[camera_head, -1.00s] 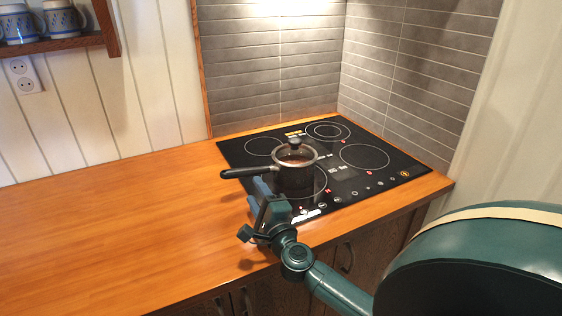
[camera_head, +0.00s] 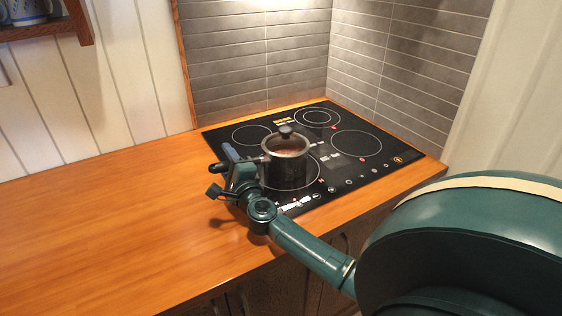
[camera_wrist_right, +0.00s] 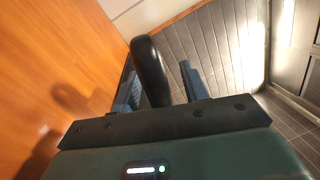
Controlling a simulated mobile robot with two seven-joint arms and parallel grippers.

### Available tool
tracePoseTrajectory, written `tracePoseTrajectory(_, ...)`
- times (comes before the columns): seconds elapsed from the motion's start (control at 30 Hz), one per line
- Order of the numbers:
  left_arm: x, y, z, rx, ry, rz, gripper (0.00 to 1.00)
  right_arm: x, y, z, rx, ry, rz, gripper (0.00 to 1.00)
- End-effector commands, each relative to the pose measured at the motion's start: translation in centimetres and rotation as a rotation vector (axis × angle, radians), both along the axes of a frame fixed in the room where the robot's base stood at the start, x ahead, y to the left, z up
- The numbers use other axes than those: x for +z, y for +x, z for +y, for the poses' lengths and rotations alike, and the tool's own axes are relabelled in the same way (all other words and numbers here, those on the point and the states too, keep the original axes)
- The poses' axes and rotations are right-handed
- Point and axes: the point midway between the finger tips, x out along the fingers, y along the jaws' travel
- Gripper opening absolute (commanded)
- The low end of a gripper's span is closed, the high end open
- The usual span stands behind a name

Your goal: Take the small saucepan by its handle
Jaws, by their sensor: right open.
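The small saucepan (camera_head: 287,168) is dark and shiny, with a glass lid and a black knob. It stands upright on the front left ring of the hob, its black handle (camera_head: 218,167) pointing left. My right gripper (camera_head: 236,162) is at the handle, left of the pan body, and hides part of the handle. In the right wrist view the handle (camera_wrist_right: 150,70) lies between the two fingers of the open gripper (camera_wrist_right: 160,88), with a visible gap to the right finger. Whether the left finger touches it I cannot tell. My left gripper is not in view.
The black hob (camera_head: 355,165) is set in a wooden counter (camera_head: 110,225). The counter left of the pan is clear. A grey tiled wall (camera_head: 400,60) stands behind the hob. A shelf (camera_head: 45,28) with blue-and-white mugs is at the upper left.

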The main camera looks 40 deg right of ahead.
Motion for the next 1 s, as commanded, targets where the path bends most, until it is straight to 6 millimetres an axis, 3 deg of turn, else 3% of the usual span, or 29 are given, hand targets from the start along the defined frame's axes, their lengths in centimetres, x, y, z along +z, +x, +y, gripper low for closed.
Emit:
tracePoseTrajectory(0.2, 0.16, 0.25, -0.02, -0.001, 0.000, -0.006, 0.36, -0.03, 0.02, 0.00, 0.000, 0.000, 0.001, 0.43)
tracePoseTrajectory(0.73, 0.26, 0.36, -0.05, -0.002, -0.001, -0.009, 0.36, -0.03, -0.01, -0.01, 0.000, 0.000, 0.001, 0.00)
tracePoseTrajectory(1.0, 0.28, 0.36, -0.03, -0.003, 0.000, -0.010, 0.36, -0.04, -0.02, -0.01, 0.000, 0.000, 0.001, 0.00)
